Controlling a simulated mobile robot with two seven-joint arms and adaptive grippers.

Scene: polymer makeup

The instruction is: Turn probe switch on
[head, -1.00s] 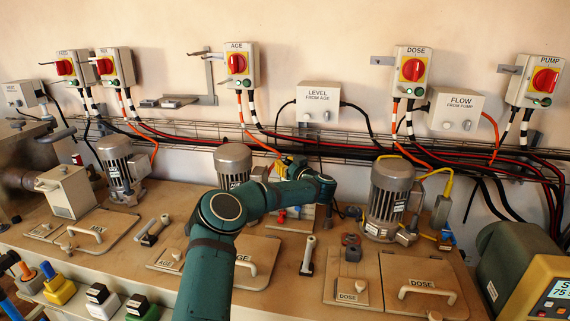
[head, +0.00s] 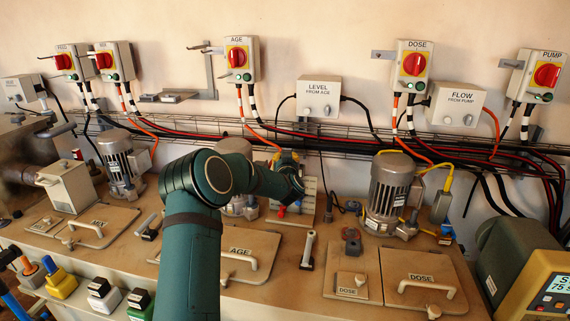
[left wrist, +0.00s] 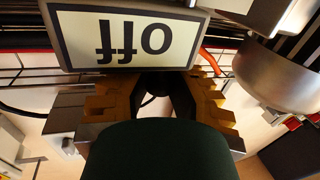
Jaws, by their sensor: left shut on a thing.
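A grey box face with a pale label reading "off" (left wrist: 118,38), upside down in the picture, fills the top of the left wrist view. It is likely the probe switch. My left gripper (left wrist: 156,84) is just below the label, with stepped yellow-brown fingers on both sides. It is shut on a dark part between the fingers, whose shape is mostly hidden. In the head view my left arm reaches from the bottom to the back of the bench, and its wrist hides the switch and most of the gripper. My right gripper is in neither view.
A pale board (head: 310,188) stands just right of my wrist. The dose motor (head: 389,190) is further right, and another motor (head: 238,205) is partly behind my arm. Wall boxes LEVEL (head: 319,97) and AGE (head: 241,60) hang above cables. A rounded metal body (left wrist: 283,75) is close on the right in the wrist view.

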